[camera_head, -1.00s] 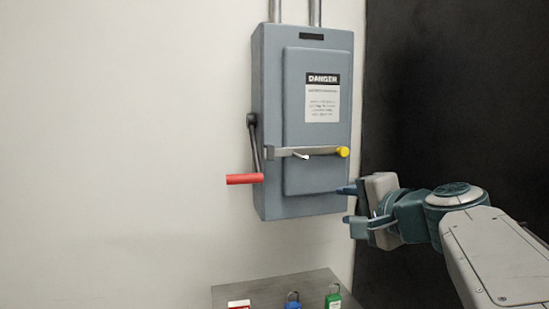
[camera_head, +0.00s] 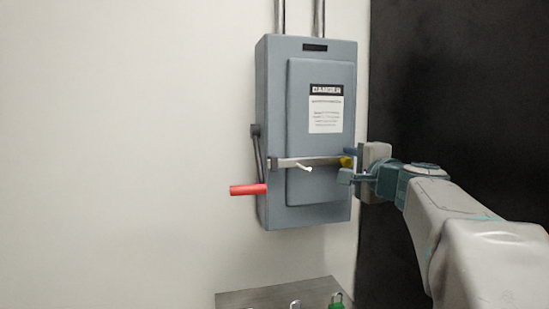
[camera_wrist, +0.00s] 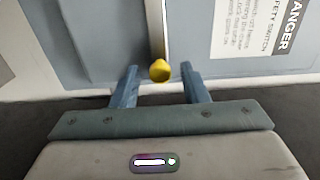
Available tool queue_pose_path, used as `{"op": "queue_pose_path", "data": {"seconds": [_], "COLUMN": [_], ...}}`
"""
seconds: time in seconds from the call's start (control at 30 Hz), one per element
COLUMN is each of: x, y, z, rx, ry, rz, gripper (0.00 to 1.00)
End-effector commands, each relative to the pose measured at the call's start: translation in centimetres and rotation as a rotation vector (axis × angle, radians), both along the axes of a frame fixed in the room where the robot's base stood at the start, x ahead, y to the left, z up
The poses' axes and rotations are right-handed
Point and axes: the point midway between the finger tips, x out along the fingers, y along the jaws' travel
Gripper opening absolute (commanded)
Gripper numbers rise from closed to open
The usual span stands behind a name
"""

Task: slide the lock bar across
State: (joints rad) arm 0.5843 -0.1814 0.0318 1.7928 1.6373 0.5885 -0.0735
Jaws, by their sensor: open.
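The lock bar (camera_head: 313,161) is a thin metal strip lying level across the front of the grey switch box (camera_head: 270,90). A small pale peg (camera_head: 304,168) sticks out near its middle. Its yellow end knob (camera_head: 347,162) is at the right, partly hidden by my gripper. In the wrist view the yellow knob (camera_wrist: 160,71) sits between my two blue fingertips. My gripper (camera_wrist: 158,76) is open, with a gap on each side of the knob. In the head view my gripper (camera_head: 348,164) is at the box's right edge.
A lever with a red handle (camera_head: 249,189) is on the box's left side. A grey shelf (camera_head: 252,297) below holds padlocks, including a green one (camera_head: 337,302). A dark panel (camera_head: 450,80) is at the right. The pale wall at left is clear.

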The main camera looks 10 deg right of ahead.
Motion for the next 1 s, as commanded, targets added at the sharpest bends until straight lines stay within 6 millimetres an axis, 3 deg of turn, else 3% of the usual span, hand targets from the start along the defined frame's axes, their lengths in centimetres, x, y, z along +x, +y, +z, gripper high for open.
{"op": "queue_pose_path", "data": {"seconds": [0.2,0.5,0.53,0.67,1.0], "x": [1.8,2.1,2.1,2.0,1.7], "y": [0.1,0.1,0.1,0.1,0.0], "z": [0.1,0.0,0.0,0.0,-0.3], "rx": [0.000,0.000,0.000,0.000,0.000], "ry": [0.000,0.000,0.000,0.000,0.000], "rz": [0.000,0.000,0.000,0.000,-0.022], "gripper": [0.41,0.41,0.38,0.02,0.00]}}
